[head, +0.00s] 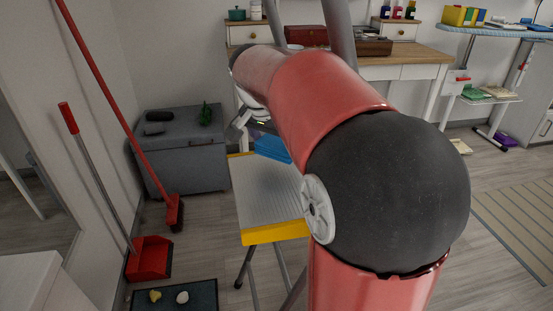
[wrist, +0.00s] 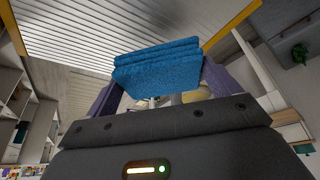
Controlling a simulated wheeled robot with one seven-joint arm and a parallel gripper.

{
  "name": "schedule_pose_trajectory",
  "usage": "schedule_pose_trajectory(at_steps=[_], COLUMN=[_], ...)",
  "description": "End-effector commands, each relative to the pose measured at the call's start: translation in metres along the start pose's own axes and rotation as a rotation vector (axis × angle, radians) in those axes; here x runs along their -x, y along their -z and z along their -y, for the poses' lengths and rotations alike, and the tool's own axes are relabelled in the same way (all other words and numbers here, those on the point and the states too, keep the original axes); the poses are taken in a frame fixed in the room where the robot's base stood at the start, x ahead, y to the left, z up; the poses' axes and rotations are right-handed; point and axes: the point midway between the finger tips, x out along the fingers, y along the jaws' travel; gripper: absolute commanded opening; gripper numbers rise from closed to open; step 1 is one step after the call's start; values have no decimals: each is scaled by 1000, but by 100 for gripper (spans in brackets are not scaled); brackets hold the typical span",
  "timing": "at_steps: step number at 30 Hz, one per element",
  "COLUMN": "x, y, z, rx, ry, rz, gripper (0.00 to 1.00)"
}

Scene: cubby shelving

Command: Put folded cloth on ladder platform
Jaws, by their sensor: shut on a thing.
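The folded cloth (head: 272,147) is blue and layered; it shows at the back part of the ladder platform in the head view, partly hidden by my arm. In the wrist view the cloth (wrist: 157,68) sits between my two dark fingers. My gripper (wrist: 160,88) is shut on it. In the head view my gripper (head: 262,128) is mostly hidden behind my arm. The ladder platform (head: 262,190) is grey and ribbed with yellow edges, and its front part is bare. The ribbed platform (wrist: 80,35) also shows in the wrist view. I cannot tell whether the cloth touches it.
A grey storage chest (head: 180,150) stands left of the ladder. A red broom (head: 174,212) and a red dustpan (head: 149,258) lean at the left wall. A dark mat (head: 205,295) lies in front. A wooden-topped desk (head: 415,65) stands behind, and an ironing board (head: 480,33) is at right.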

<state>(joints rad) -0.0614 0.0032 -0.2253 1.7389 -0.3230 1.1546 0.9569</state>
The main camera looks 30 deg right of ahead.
Motion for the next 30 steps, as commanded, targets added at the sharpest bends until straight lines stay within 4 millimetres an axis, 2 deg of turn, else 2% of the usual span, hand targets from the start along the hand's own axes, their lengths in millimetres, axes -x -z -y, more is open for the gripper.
schedule_pose_trajectory(at_steps=[5, 10, 22, 23, 25, 30], x=[-14, -36, -42, -42, -41, -41], y=[-6, -15, -18, -18, -17, -17], z=[0, 0, 0, 0, 0, 0], rx=[1, 1, 0, 0, 0, 0], ry=[-1, -1, 0, 0, 0, 0], rz=[1, 1, 0, 0, 0, 0], gripper=[70, 70, 70, 90, 99, 100])
